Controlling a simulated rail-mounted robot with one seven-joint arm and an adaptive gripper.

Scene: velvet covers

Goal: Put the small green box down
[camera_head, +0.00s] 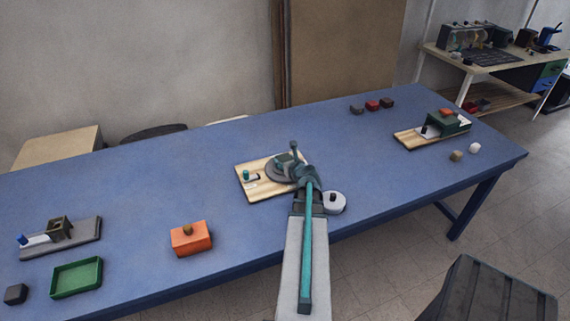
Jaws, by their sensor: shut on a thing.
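My gripper (298,168) is over the right part of a wooden board (251,189) near the middle of the blue table. It is shut on what looks like the small green box (284,160), a dark green piece at its tip. The box is over a round grey disc (272,172) on the board. My gripper and arm hide part of the box and disc, and I cannot tell whether the box touches the disc. A small teal knob (246,175) and a white piece are at the board's left.
A white round piece (334,202) with a dark knob is right of my arm. An orange box (191,238) and a green tray (76,277) are left. Another wooden board (407,140) with a green block (449,124) is at the right. Table space between them is clear.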

